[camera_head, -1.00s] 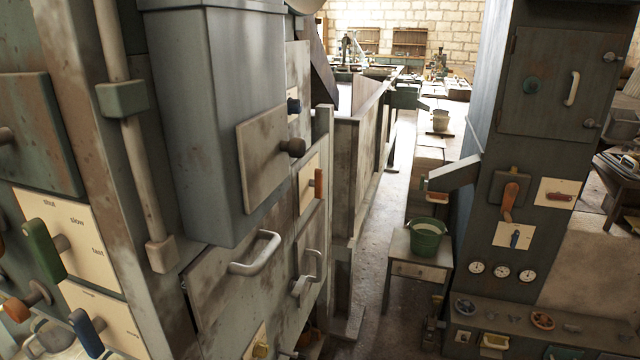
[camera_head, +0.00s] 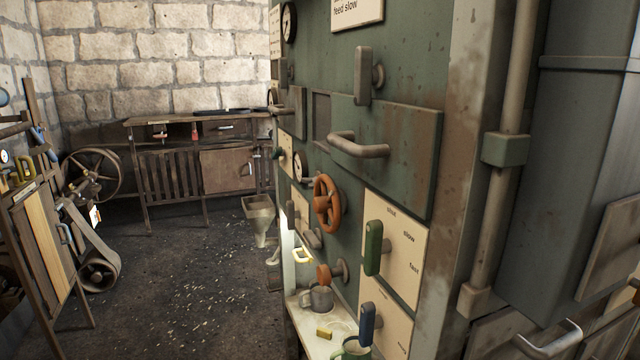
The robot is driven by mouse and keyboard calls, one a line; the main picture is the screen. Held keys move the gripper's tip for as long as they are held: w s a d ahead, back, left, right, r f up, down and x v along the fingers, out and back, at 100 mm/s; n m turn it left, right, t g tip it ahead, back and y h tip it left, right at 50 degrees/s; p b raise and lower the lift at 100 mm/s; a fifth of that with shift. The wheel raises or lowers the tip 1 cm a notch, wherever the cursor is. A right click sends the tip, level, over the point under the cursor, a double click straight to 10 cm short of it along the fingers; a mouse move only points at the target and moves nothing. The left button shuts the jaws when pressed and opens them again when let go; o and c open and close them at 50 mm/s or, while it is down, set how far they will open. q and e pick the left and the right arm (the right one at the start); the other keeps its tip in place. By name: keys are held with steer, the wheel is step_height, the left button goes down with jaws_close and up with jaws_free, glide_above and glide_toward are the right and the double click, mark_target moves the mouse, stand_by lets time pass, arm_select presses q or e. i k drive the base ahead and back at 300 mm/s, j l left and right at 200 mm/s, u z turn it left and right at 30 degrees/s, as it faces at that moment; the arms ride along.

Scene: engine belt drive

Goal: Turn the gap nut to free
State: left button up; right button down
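Neither of my grippers is in view. I cannot tell which part is the gap nut; nothing I can read names it. The green machine cabinet (camera_head: 455,120) fills the middle and right. On its face are an orange handwheel (camera_head: 327,203), a green lever (camera_head: 373,248) standing upright on a cream plate marked slow and fast, and a blue lever (camera_head: 368,323) on a cream plate below. A small orange-brown knob (camera_head: 324,277) sits left of the blue lever. At far left, belt wheels (camera_head: 98,271) show beside a wooden frame (camera_head: 45,250), partly cut off by the picture edge.
A pale shelf (camera_head: 300,325) at the cabinet's foot holds a grey mug (camera_head: 318,298), a yellow block (camera_head: 324,334) and a green-rimmed cup. A wooden bench (camera_head: 200,165) stands along the stone wall. The dark floor (camera_head: 185,290) between frame and cabinet is mostly open.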

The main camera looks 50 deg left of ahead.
mark_target(311, 181)
steer(key=u, duration=1.6)
